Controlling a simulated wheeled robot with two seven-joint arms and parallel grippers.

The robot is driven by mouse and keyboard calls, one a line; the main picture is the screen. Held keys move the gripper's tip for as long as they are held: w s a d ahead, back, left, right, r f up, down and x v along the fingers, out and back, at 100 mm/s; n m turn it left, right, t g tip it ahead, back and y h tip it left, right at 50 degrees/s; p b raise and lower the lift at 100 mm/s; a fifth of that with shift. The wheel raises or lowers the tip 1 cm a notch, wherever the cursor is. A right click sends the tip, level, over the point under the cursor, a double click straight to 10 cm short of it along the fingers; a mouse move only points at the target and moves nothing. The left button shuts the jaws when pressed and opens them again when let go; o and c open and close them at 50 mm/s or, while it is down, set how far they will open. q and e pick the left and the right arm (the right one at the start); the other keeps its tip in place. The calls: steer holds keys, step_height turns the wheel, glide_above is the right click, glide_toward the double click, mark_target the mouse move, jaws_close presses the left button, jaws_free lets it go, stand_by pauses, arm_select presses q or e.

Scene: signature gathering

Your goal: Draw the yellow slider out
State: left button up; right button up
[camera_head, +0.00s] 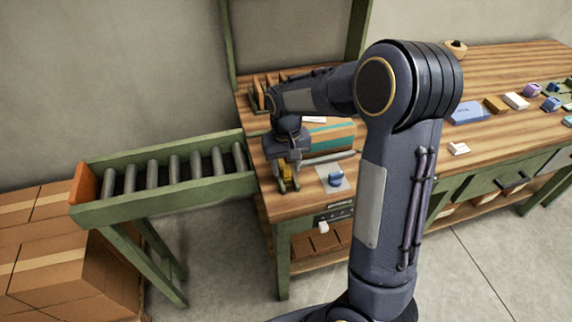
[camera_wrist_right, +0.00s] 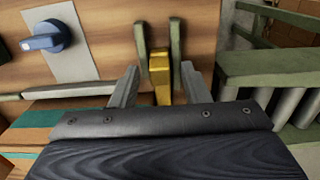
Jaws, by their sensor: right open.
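The yellow slider (camera_head: 287,172) is at the left end of the wooden workbench, below my right gripper (camera_head: 289,164). In the right wrist view the yellow slider (camera_wrist_right: 160,73) stands between two green uprights (camera_wrist_right: 142,40). My right gripper (camera_wrist_right: 160,70) is open, with one grey finger on each side of the slider. A gap shows between the slider and each finger. My gripper body hides the near part of the slider. My left gripper is not in view.
A blue knob (camera_head: 336,180) on a grey plate sits right of the slider. A teal-striped box (camera_head: 333,135) lies behind it. A green roller conveyor (camera_head: 165,177) meets the bench at left. Several small items lie farther right.

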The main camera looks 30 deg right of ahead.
steer(key=shift+f, duration=0.15)
jaws_close()
